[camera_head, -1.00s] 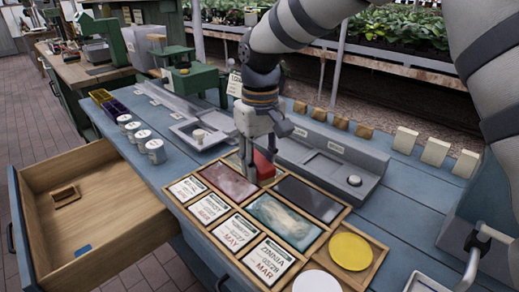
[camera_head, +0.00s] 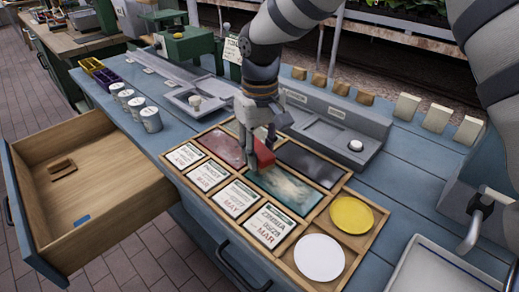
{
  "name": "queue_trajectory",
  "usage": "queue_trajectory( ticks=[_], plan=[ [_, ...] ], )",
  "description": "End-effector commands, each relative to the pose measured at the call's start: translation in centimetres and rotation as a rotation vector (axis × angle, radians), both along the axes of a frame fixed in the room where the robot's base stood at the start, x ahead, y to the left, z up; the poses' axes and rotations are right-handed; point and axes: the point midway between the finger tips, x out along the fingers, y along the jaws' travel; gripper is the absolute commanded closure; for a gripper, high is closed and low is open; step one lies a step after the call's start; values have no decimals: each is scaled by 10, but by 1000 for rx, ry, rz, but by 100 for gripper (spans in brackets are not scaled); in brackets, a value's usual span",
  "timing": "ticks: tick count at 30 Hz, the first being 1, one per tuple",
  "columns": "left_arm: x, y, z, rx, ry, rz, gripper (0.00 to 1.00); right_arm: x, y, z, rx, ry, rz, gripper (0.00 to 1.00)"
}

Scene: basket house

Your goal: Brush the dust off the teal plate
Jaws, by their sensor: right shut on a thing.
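The teal plate (camera_head: 287,195) is a flat rectangular panel set in a wooden tray with compartments. Pale, whitish dust lies smeared over its surface, mostly its middle. My right gripper (camera_head: 254,168) is shut on a red block-like brush (camera_head: 264,152) and points down at the plate's left end. The fingers hide part of the brush and that corner of the plate. I cannot tell whether the brush touches the plate. My left gripper is not in view.
Beside it in the tray are a dark red plate (camera_head: 219,147), a dark plate (camera_head: 312,165), labelled cards (camera_head: 236,197), a yellow disc (camera_head: 351,214) and a white disc (camera_head: 319,257). An open drawer (camera_head: 95,185) juts out at left. Grey trough units (camera_head: 335,138) stand behind.

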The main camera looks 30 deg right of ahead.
Motion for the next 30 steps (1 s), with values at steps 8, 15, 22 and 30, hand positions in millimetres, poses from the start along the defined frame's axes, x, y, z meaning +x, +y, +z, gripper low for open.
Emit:
queue_trajectory(
  ticks=[8,15,22,30],
  plan=[
    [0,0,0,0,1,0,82,0,0,-4,0,1,0,96],
    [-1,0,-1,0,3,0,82,0,0,-9,0,1,0,96],
    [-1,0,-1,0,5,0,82,0,0,-14,0,1,0,96],
    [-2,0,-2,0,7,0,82,0,0,-19,0,1,0,96]
  ],
)
